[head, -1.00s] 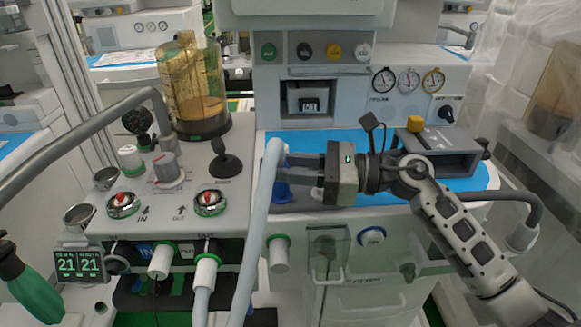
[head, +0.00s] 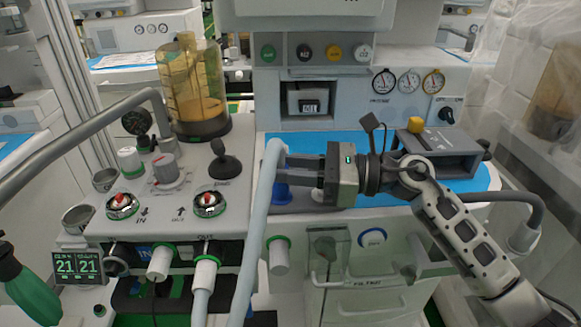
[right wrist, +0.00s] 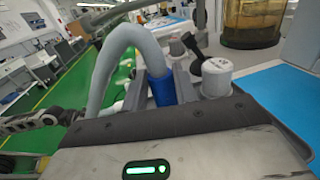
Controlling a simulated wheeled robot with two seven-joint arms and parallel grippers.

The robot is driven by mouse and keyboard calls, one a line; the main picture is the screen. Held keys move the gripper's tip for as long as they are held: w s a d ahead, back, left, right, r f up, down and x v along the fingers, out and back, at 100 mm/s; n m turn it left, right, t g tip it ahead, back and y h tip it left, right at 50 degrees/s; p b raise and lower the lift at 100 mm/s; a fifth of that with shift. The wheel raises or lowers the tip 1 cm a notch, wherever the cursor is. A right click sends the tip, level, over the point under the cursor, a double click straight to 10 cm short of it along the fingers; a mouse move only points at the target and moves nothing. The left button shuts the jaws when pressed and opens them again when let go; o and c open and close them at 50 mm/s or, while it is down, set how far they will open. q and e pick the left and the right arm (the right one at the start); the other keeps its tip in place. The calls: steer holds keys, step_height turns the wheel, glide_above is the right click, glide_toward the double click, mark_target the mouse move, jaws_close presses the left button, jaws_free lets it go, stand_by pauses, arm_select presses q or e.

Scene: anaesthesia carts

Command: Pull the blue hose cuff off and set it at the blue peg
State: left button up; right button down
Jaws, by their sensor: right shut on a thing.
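The blue hose cuff (right wrist: 162,90) is at the end of a bent grey hose (right wrist: 118,55) in the right wrist view, between the fingers of my right gripper (right wrist: 163,82). In the head view my right gripper (head: 288,171) reaches in from the right and is shut around the cuff, beside the grey hose (head: 262,205). Blue (head: 281,192) shows below the fingers; I cannot tell whether it is cuff or the part under it. A blue-ringed port (head: 372,237) is on the front panel; I cannot tell which part is the blue peg. My left gripper is not in view.
White-capped ports (head: 206,272) with green rings line the front edge. A black-knobbed lever (head: 225,160) and an amber canister (head: 194,90) stand left of the hose. A grey box (head: 436,150) stands on the blue mat (head: 330,140) behind my right arm.

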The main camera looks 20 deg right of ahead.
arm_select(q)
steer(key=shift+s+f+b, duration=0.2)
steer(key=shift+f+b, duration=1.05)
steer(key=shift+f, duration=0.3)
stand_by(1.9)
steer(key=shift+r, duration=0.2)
